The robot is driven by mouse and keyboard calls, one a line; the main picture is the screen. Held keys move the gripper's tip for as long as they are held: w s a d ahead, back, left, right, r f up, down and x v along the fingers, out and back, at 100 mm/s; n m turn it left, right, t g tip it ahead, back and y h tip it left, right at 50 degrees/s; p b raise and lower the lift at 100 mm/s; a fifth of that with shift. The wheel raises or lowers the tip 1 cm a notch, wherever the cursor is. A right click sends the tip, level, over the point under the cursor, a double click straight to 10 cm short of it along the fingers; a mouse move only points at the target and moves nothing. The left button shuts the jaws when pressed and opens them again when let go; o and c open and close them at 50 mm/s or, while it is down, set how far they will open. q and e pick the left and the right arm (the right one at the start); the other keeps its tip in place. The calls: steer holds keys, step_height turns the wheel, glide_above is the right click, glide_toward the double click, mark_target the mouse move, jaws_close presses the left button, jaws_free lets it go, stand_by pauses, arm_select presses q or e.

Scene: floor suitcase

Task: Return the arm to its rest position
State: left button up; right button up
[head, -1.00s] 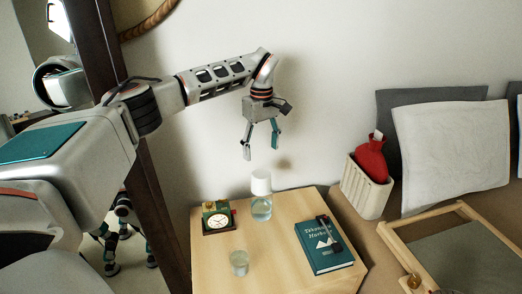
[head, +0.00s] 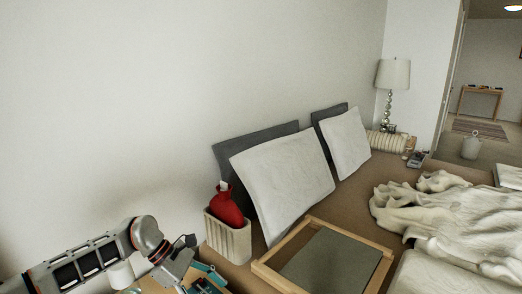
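My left arm comes in along the bottom left edge, and its gripper (head: 180,268) is over the bedside table (head: 150,284), left of the cream ribbed holder. The gripper points down and is partly cut off by the bottom edge. Its fingertips blend with teal and dark items behind them, so its opening is unclear. I see nothing clearly held in it. My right gripper is not in view.
A red hot-water bottle (head: 227,208) stands in a cream ribbed holder (head: 232,244) close right of the gripper. A wood-framed tray (head: 262,278) lies on the bed, with pillows (head: 285,180) behind. A white cap (head: 121,275) shows beside the arm. A lamp (head: 393,75) stands farther right.

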arm_select(q)
steer(key=s+d+r+n+t+h+p, duration=0.1)
steer(key=s+d+r+n+t+h, duration=0.3)
steer(key=d+n, duration=0.35)
steer(key=s+d+r+n+t+h+p, duration=0.1)
steer(key=s+d+r+n+h, duration=0.1)
steer(key=s+d+n+h, duration=0.55)
steer(key=a+f+n+t+y+p, duration=0.1)
steer(key=a+f+n+t+y, duration=0.4)
steer(key=n, duration=0.7)
steer(key=a+f+n+t+y+p, duration=0.15)
steer(key=a+n+t+y, duration=0.45)
steer(key=n, duration=0.6)
steer(key=s+a+f+n+g+y, duration=0.4)
steer(key=s+a+f+n+y, duration=0.2)
steer(key=s+a+f+n, duration=0.5)
steer(key=s+f+n+p, duration=0.1)
steer(key=s+f, duration=0.2)
steer(key=s, duration=0.1)
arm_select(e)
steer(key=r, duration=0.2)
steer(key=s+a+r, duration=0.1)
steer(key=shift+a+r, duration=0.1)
arm_select(q)
steer(key=shift+s+a+y, duration=0.1)
steer(key=shift+y, duration=0.15)
